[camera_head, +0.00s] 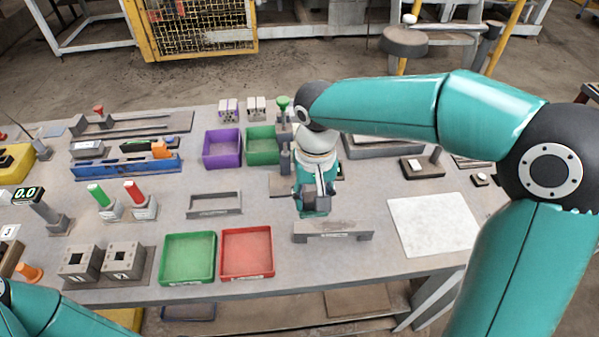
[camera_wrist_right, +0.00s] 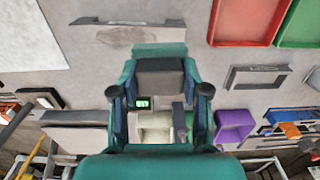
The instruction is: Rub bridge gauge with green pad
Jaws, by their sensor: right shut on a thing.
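The bridge gauge (camera_head: 333,233) is a low grey bar with raised ends and a brownish smudge, near the table's front. It also shows in the right wrist view (camera_wrist_right: 127,35). My right gripper (camera_head: 316,194) is shut on the grey block of the green pad (camera_wrist_right: 160,50), just behind the gauge in the head view. The pad's green part shows past the fingertips, beside the gauge's edge. I cannot tell whether pad and gauge touch. My left gripper is out of view; only part of my left arm shows at bottom left.
A red tray (camera_head: 247,275) and a green tray (camera_head: 188,282) lie left of the gauge. A white sheet (camera_head: 434,224) lies to its right. A grey frame (camera_head: 214,211) lies behind the trays. Purple (camera_head: 222,163) and green bins stand farther back.

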